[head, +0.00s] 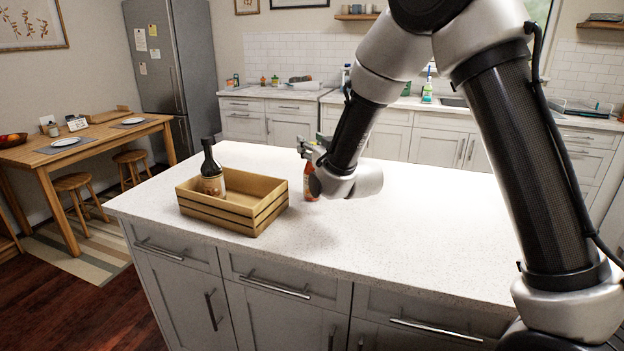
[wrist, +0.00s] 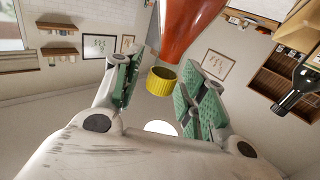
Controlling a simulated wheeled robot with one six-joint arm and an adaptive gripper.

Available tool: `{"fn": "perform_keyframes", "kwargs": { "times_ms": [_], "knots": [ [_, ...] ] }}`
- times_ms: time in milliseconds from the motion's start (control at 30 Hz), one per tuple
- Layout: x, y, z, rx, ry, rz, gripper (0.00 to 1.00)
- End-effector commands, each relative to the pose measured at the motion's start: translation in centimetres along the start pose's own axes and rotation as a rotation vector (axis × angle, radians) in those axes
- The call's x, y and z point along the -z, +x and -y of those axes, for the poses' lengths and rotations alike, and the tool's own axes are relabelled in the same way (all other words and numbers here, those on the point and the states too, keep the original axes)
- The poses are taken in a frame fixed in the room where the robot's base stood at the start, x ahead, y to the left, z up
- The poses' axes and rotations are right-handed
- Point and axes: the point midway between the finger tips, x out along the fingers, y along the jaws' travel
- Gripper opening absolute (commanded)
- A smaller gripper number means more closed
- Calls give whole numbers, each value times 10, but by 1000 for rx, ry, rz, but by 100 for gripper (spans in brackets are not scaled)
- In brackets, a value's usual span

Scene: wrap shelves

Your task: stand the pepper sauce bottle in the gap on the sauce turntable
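The red-orange bottle with a yellow cap, which looks like the pepper sauce bottle (head: 309,182), stands upright on the white island counter, partly hidden by my wrist. In the wrist view, the bottle (wrist: 188,22) appears upside down, with its yellow cap between my fingers. My gripper (wrist: 161,88) is open, its green pads on either side of the cap with clear space on both sides. In the head view my gripper (head: 312,147) is at the bottle's upper part, mostly behind my wrist. No sauce turntable shows in either view.
A wooden crate (head: 228,222) left of the bottle holds a dark bottle (head: 211,175), also in the wrist view (wrist: 297,90). The island counter (head: 400,235) is clear to the front and right. A dining table (head: 85,143) and the back counter are farther off.

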Motion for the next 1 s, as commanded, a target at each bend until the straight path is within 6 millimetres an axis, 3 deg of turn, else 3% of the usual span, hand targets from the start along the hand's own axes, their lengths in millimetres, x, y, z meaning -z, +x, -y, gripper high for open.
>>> {"fn": "perform_keyframes", "kwargs": {
  "times_ms": [33,200,600,1000],
  "knots": [
    [0,0,0,0,0,0,27],
    [0,0,0,0,0,0,0],
    [4,0,0,0,0,-3,0],
    [80,0,0,0,2,-6,0]
  ]
}}
